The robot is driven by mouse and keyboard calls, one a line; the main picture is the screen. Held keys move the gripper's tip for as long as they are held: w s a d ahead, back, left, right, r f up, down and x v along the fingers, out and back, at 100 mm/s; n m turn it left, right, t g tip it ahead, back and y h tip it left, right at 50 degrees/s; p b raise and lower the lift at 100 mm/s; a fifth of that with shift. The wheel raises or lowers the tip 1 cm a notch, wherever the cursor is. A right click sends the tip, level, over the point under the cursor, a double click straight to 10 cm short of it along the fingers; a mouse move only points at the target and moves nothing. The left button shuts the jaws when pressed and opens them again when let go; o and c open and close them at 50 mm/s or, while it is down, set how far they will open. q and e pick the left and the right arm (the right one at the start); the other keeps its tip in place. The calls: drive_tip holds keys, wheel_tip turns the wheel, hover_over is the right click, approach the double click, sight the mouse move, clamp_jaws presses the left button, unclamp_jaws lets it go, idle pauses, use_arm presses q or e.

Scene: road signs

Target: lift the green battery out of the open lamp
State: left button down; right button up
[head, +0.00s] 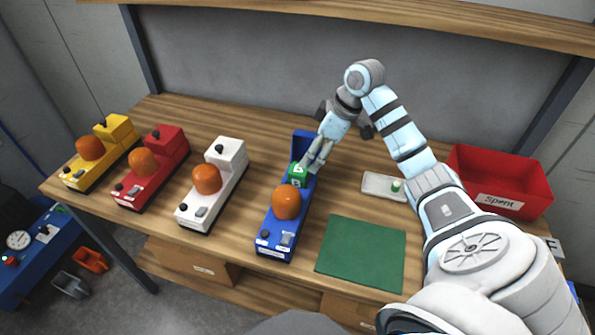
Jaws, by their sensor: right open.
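The blue lamp (271,235) stands on the wooden table with its lid (304,143) raised at the far end. Its orange dome (286,201) faces up near the front. The green battery (297,174) sits in the open compartment behind the dome. My right gripper (313,166) is open, with its fingertips right at the battery. I cannot tell whether the fingers touch it. My left gripper is not in view.
White (212,185), red (151,170) and yellow (101,154) lamps stand closed to the left. A green mat (361,253) lies empty at the front right. A small white tray (378,186) holds a pale green-topped piece. A red bin (499,171) labelled "Spent" stands at right.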

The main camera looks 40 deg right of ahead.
sight(300, 169)
drive_tip(key=shift+a+f, duration=0.5)
drive_tip(key=shift+f, duration=0.35)
drive_tip(key=shift+w+a+f, duration=0.25)
drive_tip(key=shift+w+f, duration=0.1)
drive_tip(key=shift+f, duration=0.15)
drive_tip(key=shift+w+a+f, duration=0.2)
drive_tip(key=shift+w+f, duration=0.1)
drive_tip(key=shift+f, duration=0.15)
drive_tip(key=w+f, duration=0.2)
drive_tip(key=f, duration=0.1)
drive_tip(key=shift+w+a+f, duration=0.1)
drive_tip(key=shift+a, duration=0.1)
drive_tip(key=shift+s+r, duration=0.2)
drive_tip(key=shift+s, duration=0.2)
drive_tip(key=shift+c, duration=1)
drive_tip(key=shift+s+r, duration=0.1)
drive_tip(key=c, duration=0.6)
clamp_jaws()
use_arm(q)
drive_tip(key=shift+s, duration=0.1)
